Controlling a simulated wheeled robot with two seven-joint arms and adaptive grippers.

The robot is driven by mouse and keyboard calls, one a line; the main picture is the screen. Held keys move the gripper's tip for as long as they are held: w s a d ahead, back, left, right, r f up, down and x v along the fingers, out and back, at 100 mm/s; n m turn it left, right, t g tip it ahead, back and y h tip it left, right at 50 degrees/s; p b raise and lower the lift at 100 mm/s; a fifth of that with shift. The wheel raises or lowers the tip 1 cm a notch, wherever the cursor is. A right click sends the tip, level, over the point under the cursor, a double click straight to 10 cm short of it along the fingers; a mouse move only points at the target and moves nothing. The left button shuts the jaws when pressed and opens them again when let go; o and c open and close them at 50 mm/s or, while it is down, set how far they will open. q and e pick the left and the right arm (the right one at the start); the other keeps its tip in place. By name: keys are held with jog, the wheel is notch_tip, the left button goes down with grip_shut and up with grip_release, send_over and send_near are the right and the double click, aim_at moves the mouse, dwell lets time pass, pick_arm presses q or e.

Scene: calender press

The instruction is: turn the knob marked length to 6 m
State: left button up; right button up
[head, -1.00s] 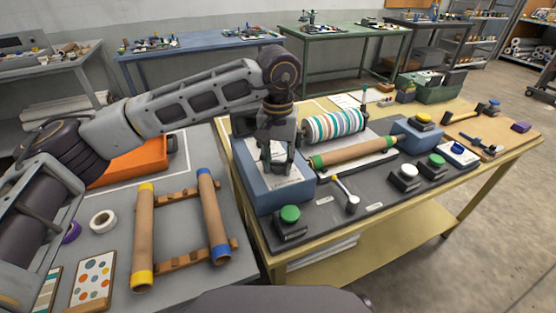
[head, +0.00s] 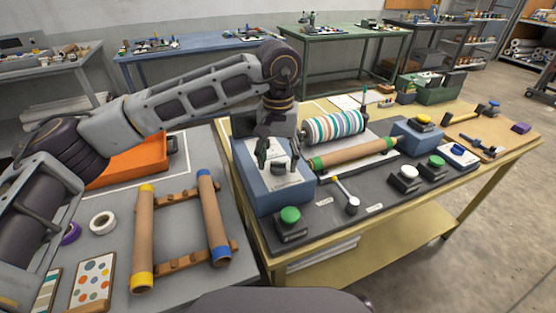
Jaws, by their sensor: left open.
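My left gripper (head: 279,158) points down over the blue box (head: 290,196) at the near left of the press table. Its two fingers are spread apart, with a small dark knob (head: 279,166) showing between them on the box's pale top panel (head: 290,179). The knob's markings and the value it points to are too small to read. The gripper and wrist hide the back part of the panel. My right gripper is not in view.
A striped roll (head: 335,126) and a brown roll (head: 352,153) are behind. Cardboard tubes (head: 143,235) rest on the grey table at left.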

pick_arm(q)
notch_tip(320, 180, up, 11)
dwell(0.5)
jog(key=shift+f, duration=0.1)
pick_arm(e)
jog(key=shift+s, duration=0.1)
pick_arm(q)
notch_tip(320, 180, up, 11)
jog(key=p, duration=1.2)
send_over(278, 163)
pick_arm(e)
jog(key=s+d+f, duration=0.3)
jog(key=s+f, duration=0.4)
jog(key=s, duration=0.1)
pick_arm(q)
notch_tip(278, 163, up, 11)
jog(key=p, duration=1)
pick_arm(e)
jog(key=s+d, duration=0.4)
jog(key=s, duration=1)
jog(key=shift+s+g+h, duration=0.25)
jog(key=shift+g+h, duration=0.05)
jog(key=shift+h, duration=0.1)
